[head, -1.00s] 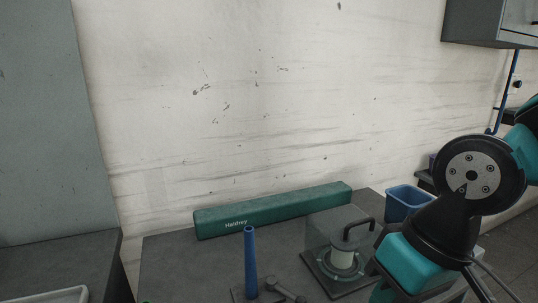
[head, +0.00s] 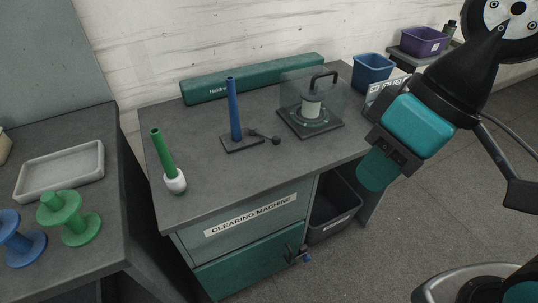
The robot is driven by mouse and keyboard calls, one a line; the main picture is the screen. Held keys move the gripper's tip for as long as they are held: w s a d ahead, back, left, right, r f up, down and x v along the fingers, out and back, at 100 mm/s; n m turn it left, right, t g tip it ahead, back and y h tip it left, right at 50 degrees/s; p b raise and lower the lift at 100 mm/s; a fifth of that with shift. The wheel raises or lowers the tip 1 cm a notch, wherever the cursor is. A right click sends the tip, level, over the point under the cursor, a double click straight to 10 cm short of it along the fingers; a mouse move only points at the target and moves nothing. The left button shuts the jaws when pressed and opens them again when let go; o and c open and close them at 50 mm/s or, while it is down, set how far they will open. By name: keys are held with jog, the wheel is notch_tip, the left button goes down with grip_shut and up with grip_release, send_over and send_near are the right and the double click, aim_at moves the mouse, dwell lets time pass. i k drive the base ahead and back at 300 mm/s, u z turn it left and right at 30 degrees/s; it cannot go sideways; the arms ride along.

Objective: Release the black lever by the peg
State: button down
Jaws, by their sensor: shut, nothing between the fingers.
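The black lever (head: 264,136) is a short dark rod with a round knob at its right end. It sits low beside the upright blue peg (head: 234,110), at the right of the peg's dark base plate (head: 240,146). The peg is bare of any cone or spool. I cannot tell whether the lever is locked or free. My arm comes in from the upper right and reaches down past the table's right side, well apart from the lever.
A green peg in a white cup (head: 175,183) stands on the table (head: 200,205) front left. A clear-covered unit with a black handle (head: 310,127) stands right of the lever. A long green box (head: 250,78) lies behind. Blue bin (head: 372,72) is at the back right.

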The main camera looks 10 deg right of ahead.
aim_at(253, 129)
jog(key=u, duration=1.2)
jog(key=i, duration=0.6)
jog(key=z, duration=1.1)
